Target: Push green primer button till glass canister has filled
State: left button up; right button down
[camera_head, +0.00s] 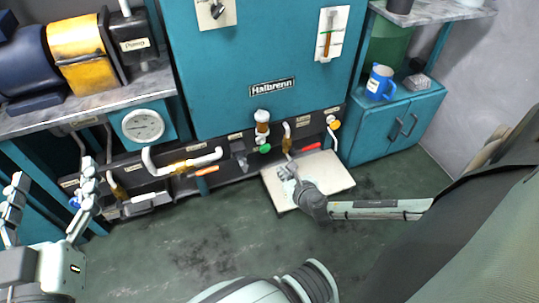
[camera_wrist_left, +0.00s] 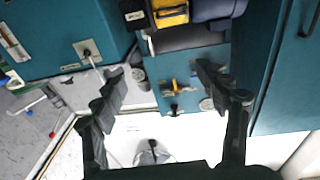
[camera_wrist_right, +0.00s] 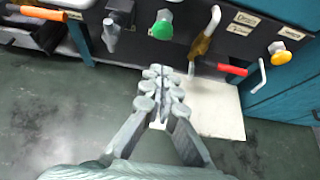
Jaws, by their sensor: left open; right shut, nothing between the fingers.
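The green primer button (camera_head: 265,149) sticks out of the dark lower panel, just under the small glass canister (camera_head: 262,128). The canister has a white top and amber colour inside; its exact level is too small to tell. In the right wrist view the green button (camera_wrist_right: 162,25) is ahead of the fingertips, with a gap between them. My right gripper (camera_head: 288,172) is shut and empty, below and right of the button, above a pale floor plate; its fingers (camera_wrist_right: 162,78) are together. My left gripper (camera_head: 52,190) is open and empty at the far left.
A pipe with a brass fitting (camera_wrist_right: 202,45), a red handle (camera_wrist_right: 232,70) and a yellow knob (camera_wrist_right: 279,57) lie right of the button. White pipes (camera_head: 180,162) run along the panel to its left. A pale plate (camera_head: 330,172) lies on the open green floor.

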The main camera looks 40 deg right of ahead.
aim_at(266, 148)
jog(key=b+x, duration=0.1)
jog(key=x, duration=0.2)
jog(key=b+x, duration=0.1)
jog(key=x, duration=0.3)
jog(key=r+b+x, duration=0.1)
jog(key=x, duration=0.3)
jog(key=shift+w, duration=0.45)
pick_arm(q)
jog(key=s+r+t+h, duration=0.2)
jog(key=r+t, duration=0.4)
jog(key=r, duration=0.3)
jog(key=shift+s+r+t+h, duration=0.3)
jog(key=shift+s+r, duration=0.1)
jog(key=shift+s, duration=0.45)
pick_arm(e)
jog(key=shift+w+d+r, duration=0.1)
jog(key=shift+w+d, duration=0.05)
jog(key=shift+w, duration=0.4)
pick_arm(q)
jog(key=shift+a, duration=0.1)
jog(key=shift+w+f, duration=0.1)
jog(key=shift+w, duration=0.05)
pick_arm(e)
jog(key=shift+w+d+r, duration=0.1)
jog(key=shift+w+d, duration=0.1)
jog(key=shift+w, duration=0.5)
jog(key=shift+w+d, duration=0.15)
jog(key=shift+w, duration=0.55)
pick_arm(q)
jog(key=shift+f, duration=0.1)
